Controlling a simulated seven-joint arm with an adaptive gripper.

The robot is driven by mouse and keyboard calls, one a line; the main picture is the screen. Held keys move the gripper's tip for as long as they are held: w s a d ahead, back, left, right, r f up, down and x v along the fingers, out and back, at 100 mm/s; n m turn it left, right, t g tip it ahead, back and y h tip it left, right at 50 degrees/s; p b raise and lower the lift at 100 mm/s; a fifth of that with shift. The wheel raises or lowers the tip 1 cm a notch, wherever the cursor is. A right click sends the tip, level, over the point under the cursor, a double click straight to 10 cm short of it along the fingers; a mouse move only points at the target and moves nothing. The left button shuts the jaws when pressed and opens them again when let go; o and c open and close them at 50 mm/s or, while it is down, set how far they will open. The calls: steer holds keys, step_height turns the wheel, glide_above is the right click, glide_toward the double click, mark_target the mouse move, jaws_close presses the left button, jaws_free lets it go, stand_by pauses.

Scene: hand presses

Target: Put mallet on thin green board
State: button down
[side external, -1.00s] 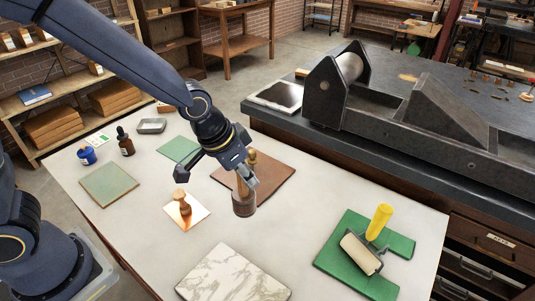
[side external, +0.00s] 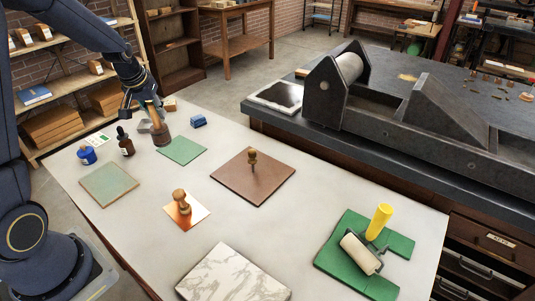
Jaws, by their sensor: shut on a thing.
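The mallet (side external: 160,131) has a wooden handle and a darker round head at its lower end. My gripper (side external: 149,106) is shut on its upper part and holds it handle up, slightly tilted, at the far left of the table. The thin green board (side external: 183,151) lies flat just right of and below the mallet's head in the picture. The head appears beside the board's upper left corner; I cannot tell whether it touches the table or hangs above it.
A grey tin (side external: 144,126) is partly hidden by the mallet, with a brown dropper bottle (side external: 125,143) and blue jar (side external: 87,155) to its left. A blue block (side external: 198,121), brown board (side external: 240,183) with a small wooden-handled tool, greenish board (side external: 109,186) and copper plate (side external: 190,218) lie around.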

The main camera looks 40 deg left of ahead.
steer(key=w+a+f, duration=0.9)
steer(key=w+f, duration=0.2)
steer(key=f, duration=0.2)
steer(key=shift+f+n, duration=0.15)
steer(key=shift+n, duration=0.25)
steer(key=shift+f, duration=0.15)
steer(key=c, duration=1)
jaws_free()
steer(key=shift+d, duration=0.1)
